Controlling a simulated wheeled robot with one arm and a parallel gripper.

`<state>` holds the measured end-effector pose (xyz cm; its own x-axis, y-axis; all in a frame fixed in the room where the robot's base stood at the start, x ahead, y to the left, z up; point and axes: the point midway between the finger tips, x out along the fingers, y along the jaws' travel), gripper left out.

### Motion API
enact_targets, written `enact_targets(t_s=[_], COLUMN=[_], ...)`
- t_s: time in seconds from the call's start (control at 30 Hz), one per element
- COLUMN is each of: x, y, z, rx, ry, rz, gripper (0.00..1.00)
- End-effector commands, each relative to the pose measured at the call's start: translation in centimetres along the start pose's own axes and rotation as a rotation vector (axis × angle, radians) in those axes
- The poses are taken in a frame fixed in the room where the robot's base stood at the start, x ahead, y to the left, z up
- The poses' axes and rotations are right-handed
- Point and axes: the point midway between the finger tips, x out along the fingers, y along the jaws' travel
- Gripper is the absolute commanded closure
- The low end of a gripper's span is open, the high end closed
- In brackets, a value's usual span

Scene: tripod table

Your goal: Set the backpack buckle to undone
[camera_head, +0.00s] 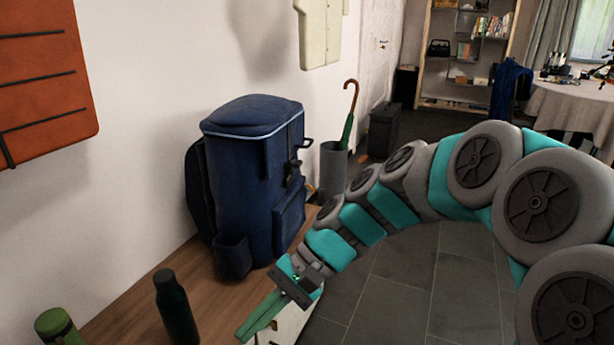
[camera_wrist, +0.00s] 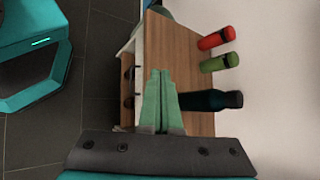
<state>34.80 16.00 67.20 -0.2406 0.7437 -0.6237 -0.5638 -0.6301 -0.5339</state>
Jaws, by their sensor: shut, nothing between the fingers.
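A dark blue backpack (camera_head: 245,180) stands upright on the wooden bench top, against the wall in the head view. Dark straps and a buckle (camera_head: 293,170) show on its right-hand face; the buckle is too small to tell whether it is fastened. My gripper (camera_head: 252,328) is in front of the backpack, lower in the picture, apart from it and pointing away toward the lower left. In the wrist view my gripper (camera_wrist: 160,80) has its two green fingers together with nothing between them, over the wooden top. The backpack is not in the wrist view.
A dark bottle (camera_head: 175,305) and a green bottle (camera_head: 58,325) stand on the bench near my gripper. The wrist view also shows a red bottle (camera_wrist: 216,38). A grey umbrella stand (camera_head: 333,168) is behind the backpack. Tiled floor (camera_head: 400,285) lies right of the bench.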

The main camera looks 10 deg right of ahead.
Motion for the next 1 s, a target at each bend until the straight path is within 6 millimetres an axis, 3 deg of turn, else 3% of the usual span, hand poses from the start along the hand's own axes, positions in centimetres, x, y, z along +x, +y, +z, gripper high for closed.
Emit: enact_targets(t_s=[0.1,0.3,0.53,0.77,1.0], x=[-1.2,-4.4,-9.6,-15.8,-21.7], y=[-3.0,-7.2,-9.8,-9.2,-5.5], z=[-2.2,-6.4,-13.0,-21.2,-29.0], rx=[0.091,0.246,0.432,0.62,0.778], ry=[-0.059,-0.157,-0.265,-0.357,-0.425], rz=[-0.133,-0.352,-0.608,-0.871,-1.112], gripper=[1.0,1.0,1.0,1.0,1.0])
